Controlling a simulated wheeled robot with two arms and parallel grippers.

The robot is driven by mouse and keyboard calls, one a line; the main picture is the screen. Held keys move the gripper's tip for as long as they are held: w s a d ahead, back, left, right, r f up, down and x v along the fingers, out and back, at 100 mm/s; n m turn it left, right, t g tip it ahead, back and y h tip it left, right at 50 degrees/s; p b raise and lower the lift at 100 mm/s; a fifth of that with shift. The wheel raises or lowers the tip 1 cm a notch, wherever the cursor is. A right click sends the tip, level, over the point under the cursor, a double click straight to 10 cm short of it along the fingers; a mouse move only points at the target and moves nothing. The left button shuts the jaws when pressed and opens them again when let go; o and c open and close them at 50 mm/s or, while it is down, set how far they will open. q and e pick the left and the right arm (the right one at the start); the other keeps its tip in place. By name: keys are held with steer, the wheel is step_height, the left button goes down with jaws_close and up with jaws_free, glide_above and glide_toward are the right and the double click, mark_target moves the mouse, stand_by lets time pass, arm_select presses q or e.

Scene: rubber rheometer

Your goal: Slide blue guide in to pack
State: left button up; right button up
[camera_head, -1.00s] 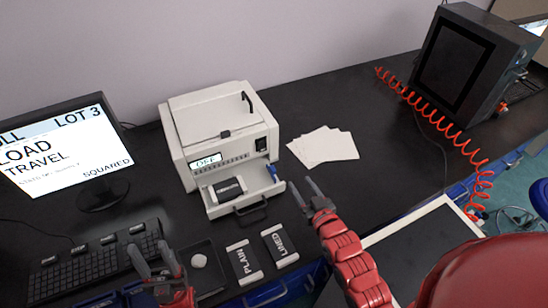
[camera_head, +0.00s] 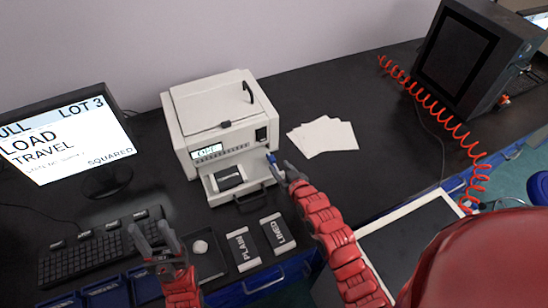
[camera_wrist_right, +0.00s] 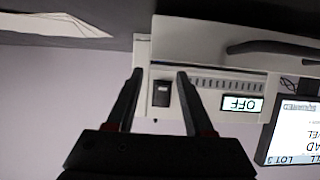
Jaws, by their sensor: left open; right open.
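The blue guide (camera_head: 271,157) is a small blue piece at the right side of the pulled-out tray (camera_head: 262,178) of the white machine (camera_head: 212,112). A dark pack (camera_head: 230,176) with a light label band lies in the tray, left of the guide. My right gripper (camera_head: 279,163) is open, its fingertips right beside the guide; whether they touch it I cannot tell. In the right wrist view the open fingers (camera_wrist_right: 160,72) point at the upside-down machine front with its OFF display (camera_wrist_right: 242,104); the guide is not visible there. My left gripper (camera_head: 149,228) is open and empty near the keyboard.
Packs marked PLAIN (camera_head: 242,249) and LINED (camera_head: 277,232) lie in front of the tray. White sheets (camera_head: 323,137) lie right of the machine. A keyboard (camera_head: 85,250), mouse (camera_head: 200,247) and monitor (camera_head: 66,140) are at left. A red coiled hose (camera_head: 440,112) runs at right.

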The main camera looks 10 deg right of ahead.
mark_target(273, 158)
steer(key=x, duration=0.5)
steer(key=shift+w+f, duration=0.2)
steer(key=shift+w, duration=0.15)
steer(key=shift+w+a, duration=0.1)
steer(key=shift+w, duration=0.15)
steer(key=shift+c, duration=0.3)
jaws_close()
stand_by(0.7)
